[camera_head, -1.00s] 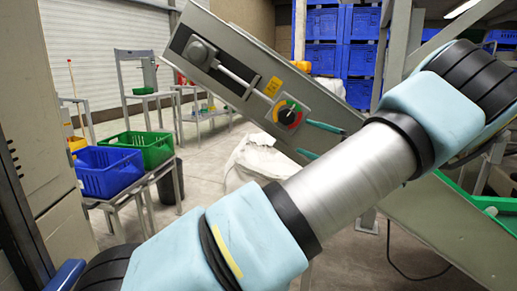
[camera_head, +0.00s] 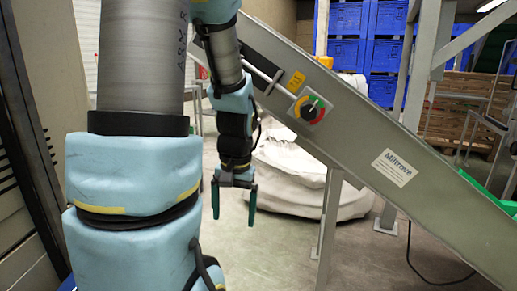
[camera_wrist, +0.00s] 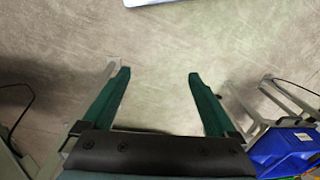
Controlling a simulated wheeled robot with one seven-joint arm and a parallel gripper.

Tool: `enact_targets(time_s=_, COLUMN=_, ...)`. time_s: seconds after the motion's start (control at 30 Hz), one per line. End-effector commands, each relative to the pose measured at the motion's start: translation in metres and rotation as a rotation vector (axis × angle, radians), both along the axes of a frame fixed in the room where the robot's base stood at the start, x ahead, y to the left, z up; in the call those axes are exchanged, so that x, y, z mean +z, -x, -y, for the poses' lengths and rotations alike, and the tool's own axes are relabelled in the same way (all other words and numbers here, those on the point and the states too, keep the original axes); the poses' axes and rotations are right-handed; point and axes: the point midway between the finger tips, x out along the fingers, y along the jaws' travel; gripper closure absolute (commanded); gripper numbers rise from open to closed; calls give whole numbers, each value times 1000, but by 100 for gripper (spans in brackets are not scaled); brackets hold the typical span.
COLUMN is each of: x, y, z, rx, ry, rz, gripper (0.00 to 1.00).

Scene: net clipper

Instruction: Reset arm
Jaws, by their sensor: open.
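My gripper (camera_head: 234,204) hangs pointing down in the head view, in front of the white sack and left of the conveyor frame. Its two green fingers are apart with nothing between them. In the wrist view, my gripper (camera_wrist: 157,88) is open above bare concrete floor. My arm fills the left part of the head view and hides what is behind it.
A sloping grey conveyor (camera_head: 350,140) with a red-green-yellow switch (camera_head: 310,108) runs down to the right. A white sack (camera_head: 300,180) sits on the floor. Blue crates (camera_head: 344,52) are stacked behind. A blue bin (camera_wrist: 285,152) shows at lower right of the wrist view.

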Motion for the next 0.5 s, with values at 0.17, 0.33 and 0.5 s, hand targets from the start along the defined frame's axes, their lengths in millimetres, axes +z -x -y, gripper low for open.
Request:
enact_targets(time_s=0.17, x=8, y=14, z=-8, rx=89, ry=80, rz=90, gripper=7)
enact_targets(time_s=0.33, x=36, y=16, z=-9, rx=110, ry=98, rz=116, gripper=7)
enact_targets(time_s=0.5, x=65, y=16, z=-9, rx=109, ry=97, rz=116, gripper=7)
